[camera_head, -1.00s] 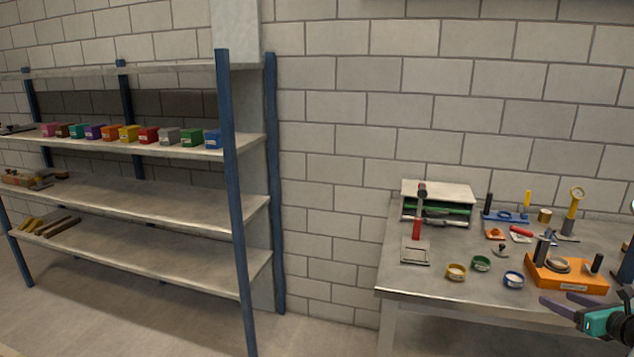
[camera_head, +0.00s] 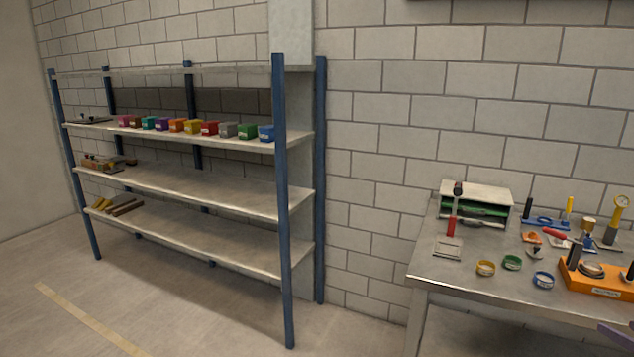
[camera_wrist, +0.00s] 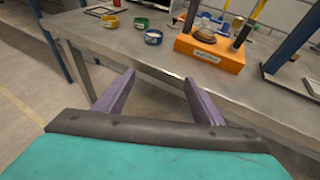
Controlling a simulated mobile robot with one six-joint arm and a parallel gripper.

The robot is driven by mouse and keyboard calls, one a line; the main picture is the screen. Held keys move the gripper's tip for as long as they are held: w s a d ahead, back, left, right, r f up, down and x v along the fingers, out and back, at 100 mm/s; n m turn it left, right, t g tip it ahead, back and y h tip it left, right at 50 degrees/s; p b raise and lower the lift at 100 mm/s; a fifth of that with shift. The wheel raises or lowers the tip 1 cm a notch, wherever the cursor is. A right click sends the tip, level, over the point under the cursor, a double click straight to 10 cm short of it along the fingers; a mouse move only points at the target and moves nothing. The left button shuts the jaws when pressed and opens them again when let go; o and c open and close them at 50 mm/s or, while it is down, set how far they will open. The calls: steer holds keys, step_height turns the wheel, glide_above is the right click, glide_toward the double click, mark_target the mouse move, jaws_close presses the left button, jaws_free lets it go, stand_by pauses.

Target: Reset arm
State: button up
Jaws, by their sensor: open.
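My gripper (camera_wrist: 160,88) shows in the wrist view with its two purple fingers spread apart and nothing between them. It is in front of the workbench (camera_wrist: 145,62), and the bench's front edge runs behind the fingertips. In the head view only a small purple piece of my gripper shows at the lower right edge. The rest of my arm is out of that view.
The metal workbench (camera_head: 470,282) carries an orange fixture (camera_head: 598,284), yellow (camera_head: 485,268), green (camera_head: 511,262) and blue (camera_head: 543,280) rings and a drawer box (camera_head: 475,202). A blue-posted shelf (camera_head: 200,190) with coloured bins stands left. The floor before it is clear.

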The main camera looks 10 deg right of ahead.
steer(key=w+a+f+n+g+y, duration=0.3)
steer(key=w+a+f+n+y, duration=0.3)
steer(key=w+a+f, duration=0.95)
steer(key=w+a+f+n+g+y, duration=0.1)
steer(key=a+f+n+g, duration=0.3)
steer(key=a+f, duration=0.65)
steer(key=w+a+f+n+g+y, duration=0.1)
steer(key=a+f+n+g, duration=0.1)
steer(key=a+f+n, duration=0.9)
steer(key=s+a+f+n+g, duration=0.2)
steer(key=s+a+f, duration=0.1)
steer(key=a, duration=0.4)
steer(key=s+a+f+n+g, duration=0.2)
steer(key=s+a, duration=0.1)
steer(key=a, duration=0.4)
steer(key=s+a+f+n+g, duration=0.1)
steer(key=s+a+f+n, duration=0.15)
steer(key=a, duration=0.45)
steer(key=s+a+f+n+g+h, duration=0.2)
steer(key=s+a+f+n, duration=0.2)
steer(key=s, duration=0.4)
steer(key=s+a+f+n+g+h, duration=0.2)
steer(key=s+a+f+n+g, duration=0.1)
steer(key=s+a+n, duration=0.2)
steer(key=s+n, duration=0.2)
steer(key=s, duration=0.1)
steer(key=shift+s+f+h, duration=0.35)
steer(key=shift+h, duration=0.05)
